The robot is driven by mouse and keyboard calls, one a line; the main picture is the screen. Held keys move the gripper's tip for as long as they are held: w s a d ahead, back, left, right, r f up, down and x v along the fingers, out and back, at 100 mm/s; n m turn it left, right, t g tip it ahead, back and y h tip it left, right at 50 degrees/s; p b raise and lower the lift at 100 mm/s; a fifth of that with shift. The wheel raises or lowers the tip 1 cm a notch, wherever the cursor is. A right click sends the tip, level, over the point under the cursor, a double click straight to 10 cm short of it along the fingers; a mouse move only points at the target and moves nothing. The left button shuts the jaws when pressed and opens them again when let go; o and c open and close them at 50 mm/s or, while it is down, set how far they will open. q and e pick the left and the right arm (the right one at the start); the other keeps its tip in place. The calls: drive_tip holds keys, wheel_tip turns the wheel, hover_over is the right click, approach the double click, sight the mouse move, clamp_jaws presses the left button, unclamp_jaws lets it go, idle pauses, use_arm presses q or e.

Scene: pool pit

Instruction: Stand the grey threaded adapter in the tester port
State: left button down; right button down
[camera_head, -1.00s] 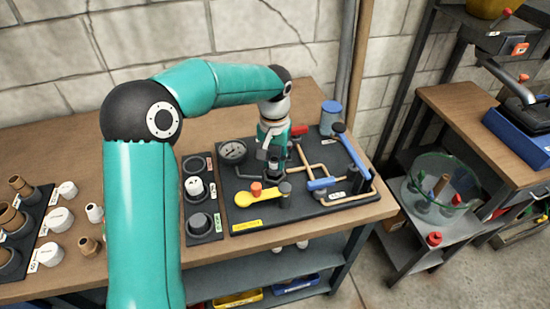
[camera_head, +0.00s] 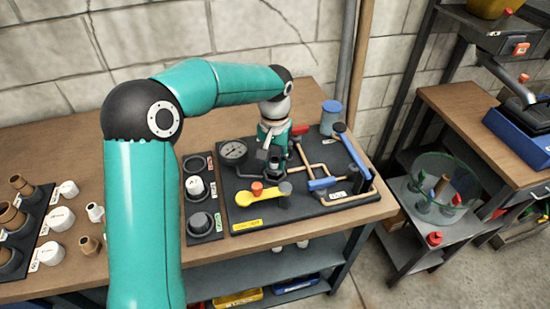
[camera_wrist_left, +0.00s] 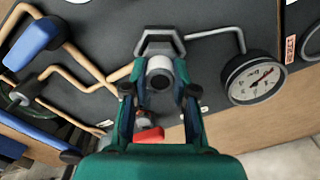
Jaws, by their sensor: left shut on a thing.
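My left gripper (camera_head: 272,158) reaches down over the dark tester board, between the gauge and the copper pipes. In the left wrist view its two fingers (camera_wrist_left: 160,98) are shut on the grey threaded adapter (camera_wrist_left: 160,74), seen end-on as a short grey cylinder with a pale round end. The tester port (camera_wrist_left: 158,42), a grey hexagonal fitting with a pipe leading to the gauge, shows just beyond the adapter and is partly covered by it. I cannot tell whether the adapter touches the port. My right gripper is in neither view.
The pressure gauge (camera_head: 233,151) stands left of the gripper; it also shows in the left wrist view (camera_wrist_left: 252,77). A yellow lever (camera_head: 238,197), copper pipes and a blue lever (camera_head: 355,156) are close by. A dark fitting tray (camera_head: 203,237) lies left of the board.

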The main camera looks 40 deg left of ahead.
use_arm(q)
drive_tip(key=shift+f, duration=0.1)
drive_tip(key=shift+f+b, duration=0.65)
drive_tip(key=shift+f, duration=0.1)
drive_tip(key=shift+f, duration=0.15)
drive_tip(key=c, duration=0.8)
unclamp_jaws()
drive_tip(key=shift+c, duration=0.2)
drive_tip(key=o, duration=0.4)
